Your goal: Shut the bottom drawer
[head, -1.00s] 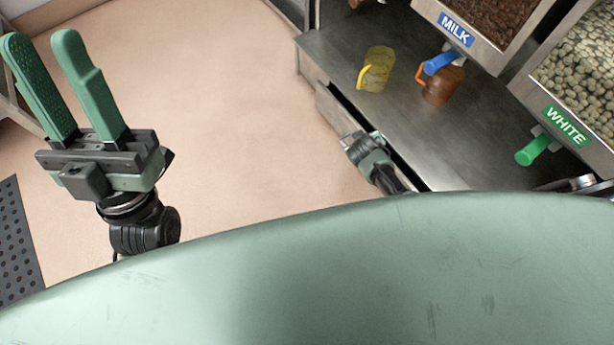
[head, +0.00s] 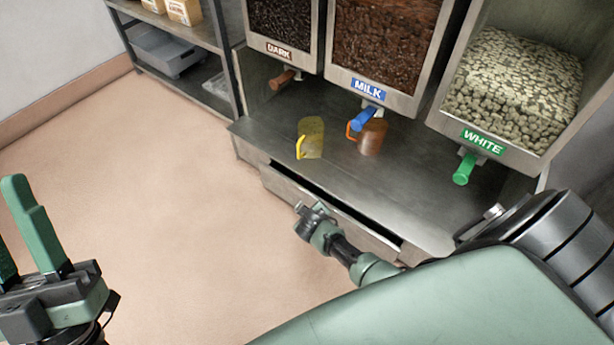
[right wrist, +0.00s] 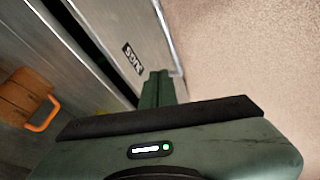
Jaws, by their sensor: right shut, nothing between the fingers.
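One grey metal drawer (head: 282,188) sits under the counter and stands part-way out, with a dark gap behind its front. Its front also shows in the right wrist view (right wrist: 110,38), with a small dark label and a long bar handle (right wrist: 165,35). My right gripper (head: 303,215) is at the drawer front. In the right wrist view its green fingers (right wrist: 157,88) are shut and empty, close to the front beside the handle; I cannot tell whether they touch it. My left gripper (head: 15,235) is open and empty over the floor at the left, partly cut off.
The counter (head: 420,195) carries a yellow jug (head: 312,138) and a brown jug with an orange handle (head: 372,137). Dispensers marked DARK, MILK (head: 385,50) and WHITE (head: 515,90) hang above. A shelf rack (head: 185,40) stands behind. The floor at the left is clear.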

